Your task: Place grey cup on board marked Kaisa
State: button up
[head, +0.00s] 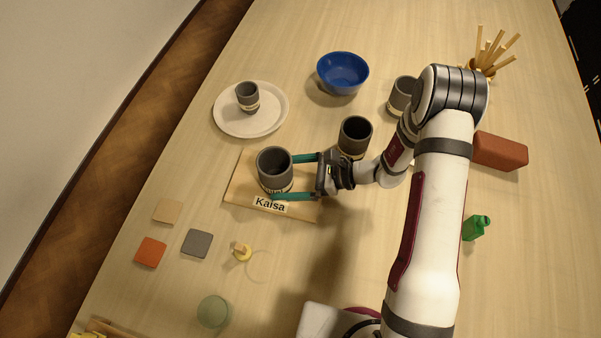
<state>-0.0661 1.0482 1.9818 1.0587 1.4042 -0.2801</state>
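A dark grey cup (269,173) with a pale label stands upright over the board marked Kaisa (237,192), toward its middle; it appears to rest on the wood. My gripper (283,177) reaches in from the right with its teal fingers on either side of this cup. The far finger runs partly behind the cup, and the near finger passes by its foot. The fingers look spread wider than the cup, so it appears open; contact is hard to judge.
Another grey cup (354,139) stands close behind my gripper, and a third (401,97) is farther back. A small grey cup (247,98) sits on a white plate (273,122). A blue bowl (343,74) is behind. Coloured tiles (197,243) lie at front left.

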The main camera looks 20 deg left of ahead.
jog(key=v, duration=1.1)
jog(key=shift+d, duration=0.25)
jog(key=s+r+n+g+h, duration=0.2)
jog(key=s+r+n+h, duration=0.15)
jog(key=r, duration=0.45)
jog(key=s+d+r+n+t+h, duration=0.1)
jog(key=s+d+r+n+h, duration=0.2)
jog(key=s, duration=0.5)
jog(key=s+d+r+n+t+h, duration=0.2)
jog(key=s+d+r+n+h, duration=0.2)
jog(key=s, duration=0.4)
jog(key=shift+d+t+h, duration=0.3)
jog(key=shift+d+h, duration=0.15)
jog(key=shift+d, duration=0.5)
